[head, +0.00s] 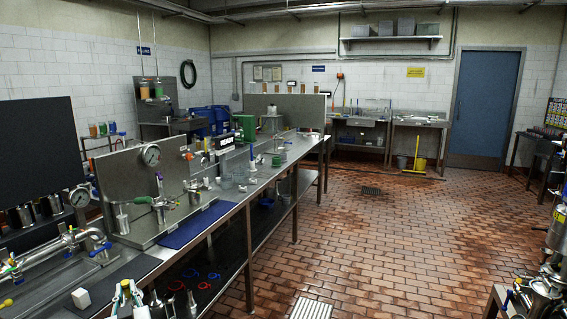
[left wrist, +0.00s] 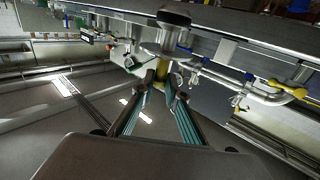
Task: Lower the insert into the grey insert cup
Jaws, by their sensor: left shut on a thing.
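My left gripper (head: 124,291) is at the bottom left of the head view, in front of the bench edge. In the left wrist view its two fingers (left wrist: 161,84) are closed around a small yellowish piece, which appears to be the insert (left wrist: 161,71). The fingers hide part of it. A silver cylinder with a black end (left wrist: 172,35) is just beyond the fingertips; I cannot tell whether the insert touches it. I cannot single out the grey insert cup for sure in either view. My right gripper is not seen.
Silver piping with blue handles (head: 62,243) stands at the left. A blue mat (head: 198,224) and a steel panel with a gauge (head: 151,154) are farther along the bench. The tiled floor (head: 340,230) is open.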

